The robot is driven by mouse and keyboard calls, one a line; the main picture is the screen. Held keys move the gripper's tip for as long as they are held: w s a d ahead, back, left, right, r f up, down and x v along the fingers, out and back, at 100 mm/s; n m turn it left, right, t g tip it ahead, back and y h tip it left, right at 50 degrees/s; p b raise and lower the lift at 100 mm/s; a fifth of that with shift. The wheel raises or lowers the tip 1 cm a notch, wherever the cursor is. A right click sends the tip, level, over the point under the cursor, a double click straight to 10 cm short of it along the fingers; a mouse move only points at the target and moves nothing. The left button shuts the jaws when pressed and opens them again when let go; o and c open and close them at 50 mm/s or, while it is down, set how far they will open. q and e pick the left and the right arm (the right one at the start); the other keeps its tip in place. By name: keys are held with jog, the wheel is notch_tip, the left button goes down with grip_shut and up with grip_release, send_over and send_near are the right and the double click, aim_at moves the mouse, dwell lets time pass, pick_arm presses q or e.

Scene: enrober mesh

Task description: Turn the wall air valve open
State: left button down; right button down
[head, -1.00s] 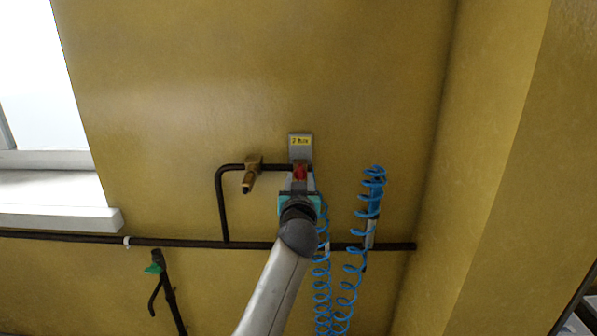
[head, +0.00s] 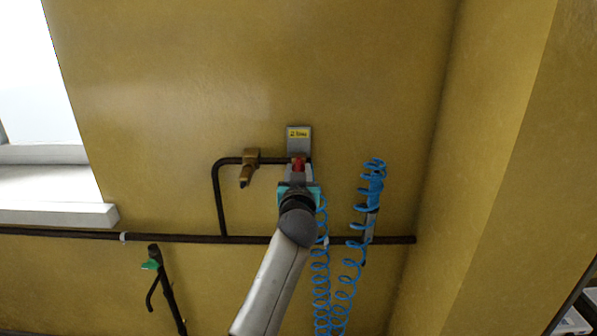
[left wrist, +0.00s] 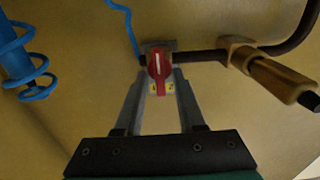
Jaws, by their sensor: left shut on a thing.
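The wall air valve has a red handle (head: 298,164) in front of a grey plate (head: 299,137) with a yellow label, at the end of a black pipe. In the left wrist view the red handle (left wrist: 160,66) has a white line and stands close to upright in the picture. My left gripper (head: 298,178) reaches up to the valve. In the left wrist view its two fingers (left wrist: 160,80) are on either side of the handle, shut on it. The fingers and wrist hide the lower part of the valve in the head view. My right gripper is not in view.
A brass fitting (head: 248,163) sits on the pipe left of the valve. Blue coiled hoses (head: 373,185) hang at the right. A window sill (head: 60,213) is at the left.

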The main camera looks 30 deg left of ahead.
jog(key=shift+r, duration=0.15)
pick_arm(q)
jog(key=shift+r+m+p, duration=0.1)
jog(key=shift+m+p, duration=0.6)
jog(key=shift+m, duration=0.4)
jog(key=m+p, duration=0.2)
jog(key=m, duration=0.2)
jog(key=shift+w+d+m, duration=0.1)
jog(key=shift+d+m, duration=0.05)
jog(key=shift+m, duration=0.15)
jog(key=shift+m+p, duration=0.3)
jog(key=shift+m, duration=0.6)
jog(key=m+p, duration=0.1)
jog(key=m, duration=0.1)
jog(key=shift+m, duration=0.4)
jog(key=m+p, duration=0.1)
jog(key=m, duration=0.2)
jog(key=shift+w, duration=0.1)
jog(key=shift+f+m+p, duration=0.25)
jog(key=shift+m+p, duration=0.35)
jog(key=shift+m, duration=1.1)
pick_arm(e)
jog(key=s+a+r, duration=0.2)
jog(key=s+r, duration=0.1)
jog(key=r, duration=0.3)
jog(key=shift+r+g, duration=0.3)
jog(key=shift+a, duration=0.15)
